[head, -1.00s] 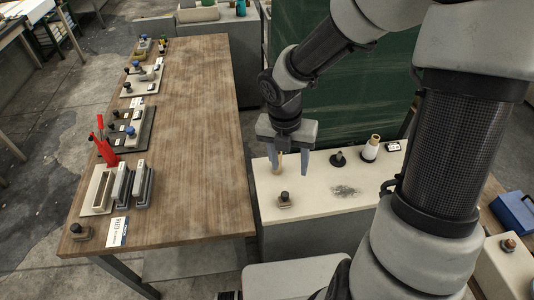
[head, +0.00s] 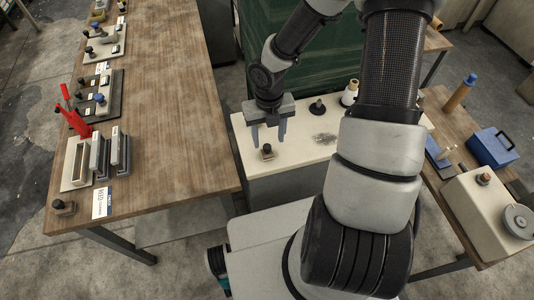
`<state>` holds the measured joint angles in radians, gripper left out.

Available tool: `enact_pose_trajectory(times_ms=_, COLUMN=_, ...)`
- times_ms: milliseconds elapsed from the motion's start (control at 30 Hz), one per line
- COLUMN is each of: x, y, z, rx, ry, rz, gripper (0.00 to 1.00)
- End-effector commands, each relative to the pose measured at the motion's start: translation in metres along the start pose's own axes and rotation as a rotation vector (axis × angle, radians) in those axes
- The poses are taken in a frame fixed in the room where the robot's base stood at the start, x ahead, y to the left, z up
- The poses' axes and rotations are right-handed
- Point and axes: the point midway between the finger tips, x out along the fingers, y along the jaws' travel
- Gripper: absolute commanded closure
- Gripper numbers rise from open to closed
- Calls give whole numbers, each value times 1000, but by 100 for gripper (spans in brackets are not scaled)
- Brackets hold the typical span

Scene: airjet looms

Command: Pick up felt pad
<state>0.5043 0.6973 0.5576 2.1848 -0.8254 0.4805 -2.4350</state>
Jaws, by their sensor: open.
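No piece is clearly recognisable as the felt pad. A small pale block with a black knob (head: 267,152) on the white bench top (head: 300,155) may be it. In the picture, the fingertips are just above the knobbed block on the bench; I cannot tell the exact height gap.
A dark fuzzy patch (head: 324,138), a black spindle (head: 317,106) and a white cone (head: 350,92) are on the white bench. The wooden table (head: 165,100) holds trays and a red tool (head: 74,121) along its left edge. A blue box (head: 493,147) stands at right.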

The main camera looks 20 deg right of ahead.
Motion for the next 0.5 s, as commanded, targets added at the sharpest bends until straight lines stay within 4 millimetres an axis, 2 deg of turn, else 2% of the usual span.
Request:
enact_pose_trajectory(times_ms=167, x=12, y=2, z=-1, rx=-1, ry=0, rz=0, gripper=50)
enact_pose_trajectory(times_ms=400, x=47, y=7, z=-7, rx=-1, ry=2, rz=-1, gripper=50)
enact_pose_trajectory(times_ms=500, x=55, y=7, z=-6, rx=0, ry=0, rz=0, gripper=50)
